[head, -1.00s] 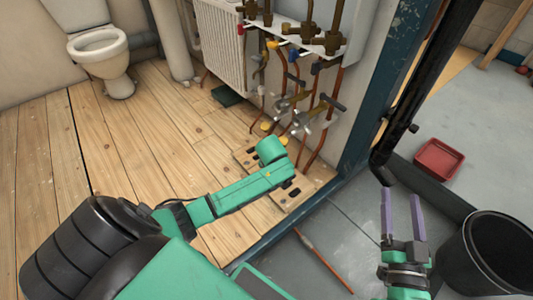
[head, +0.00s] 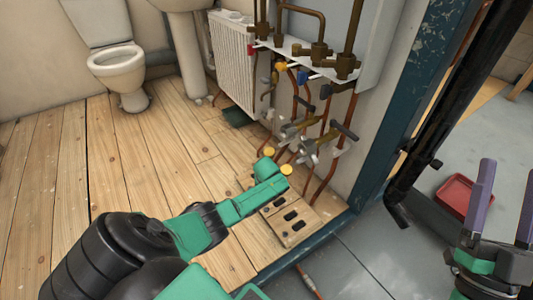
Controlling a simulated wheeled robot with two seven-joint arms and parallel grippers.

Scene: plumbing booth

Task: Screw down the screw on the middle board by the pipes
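Light wooden boards (head: 312,222) with dark slots and small dark screw-like spots lie on the floor below the copper pipes (head: 324,175). Which spot is the middle board's screw is too small to tell. My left arm reaches in from the left, and its green end link lies over the far left edge of the boards. The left gripper's fingers are hidden from view. My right gripper (head: 508,180) is at the lower right, its purple fingers apart with nothing between them, well away from the boards.
A white radiator (head: 231,62), brass valves (head: 298,128) and a toilet (head: 118,65) stand behind. A blue door frame (head: 408,110) rises right of the boards. A thin orange rod (head: 309,282) lies on the grey floor (head: 350,262). A red tray (head: 455,193) is at right.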

